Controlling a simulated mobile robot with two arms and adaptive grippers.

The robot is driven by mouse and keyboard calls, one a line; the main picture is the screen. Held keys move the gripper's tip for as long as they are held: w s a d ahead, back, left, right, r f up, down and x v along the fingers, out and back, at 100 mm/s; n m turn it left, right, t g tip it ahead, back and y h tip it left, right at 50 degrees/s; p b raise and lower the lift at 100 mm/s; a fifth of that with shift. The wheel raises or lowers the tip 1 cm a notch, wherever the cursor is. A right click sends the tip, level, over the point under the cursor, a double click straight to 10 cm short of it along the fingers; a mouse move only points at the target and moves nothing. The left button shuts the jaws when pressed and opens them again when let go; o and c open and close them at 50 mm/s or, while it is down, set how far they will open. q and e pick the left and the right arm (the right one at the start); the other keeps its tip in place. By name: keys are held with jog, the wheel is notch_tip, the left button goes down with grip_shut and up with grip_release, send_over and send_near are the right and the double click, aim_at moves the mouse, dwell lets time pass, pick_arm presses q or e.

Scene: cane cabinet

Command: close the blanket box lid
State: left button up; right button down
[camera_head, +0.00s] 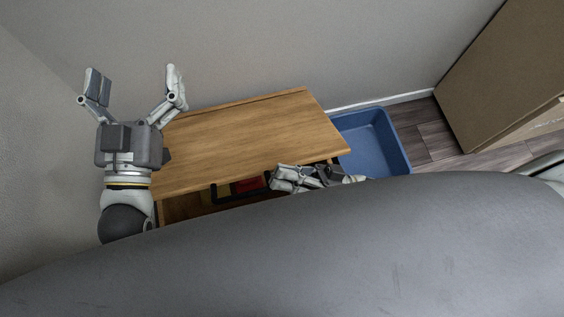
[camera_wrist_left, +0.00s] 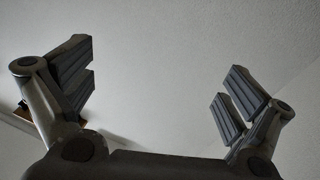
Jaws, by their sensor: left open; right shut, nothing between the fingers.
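The blanket box has a light wooden lid (camera_head: 245,140) that lies over its top in the head view. Below the lid's front edge a dark gap shows the box interior, with red and yellow things (camera_head: 248,184) inside. My left gripper (camera_head: 130,78) is open and empty, above the lid's left end. In the left wrist view its two spread fingers (camera_wrist_left: 158,90) face bare wall. My right gripper (camera_head: 345,179) is shut and empty at the front right edge of the lid. It is partly hidden by my grey body, and I cannot tell if it touches the lid.
A blue bin (camera_head: 372,143) stands on the floor just right of the box. A brown cabinet or panel (camera_head: 510,75) is at the far right. The grey wall (camera_head: 250,45) is close behind the box, and another wall is at the left. Some wood floor is clear at right.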

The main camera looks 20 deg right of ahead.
pick_arm(q)
jog(key=shift+s+d+r+t+h, duration=0.1)
jog(key=shift+s+r+t+h, duration=0.15)
jog(key=shift+r+t, duration=0.4)
jog(key=shift+s+r+t+h, duration=0.15)
jog(key=shift+s+r+t, duration=0.1)
jog(key=shift+r, duration=0.65)
pick_arm(e)
jog(key=shift+s+f+n, duration=0.3)
jog(key=shift+f, duration=0.15)
jog(key=v, duration=1.2)
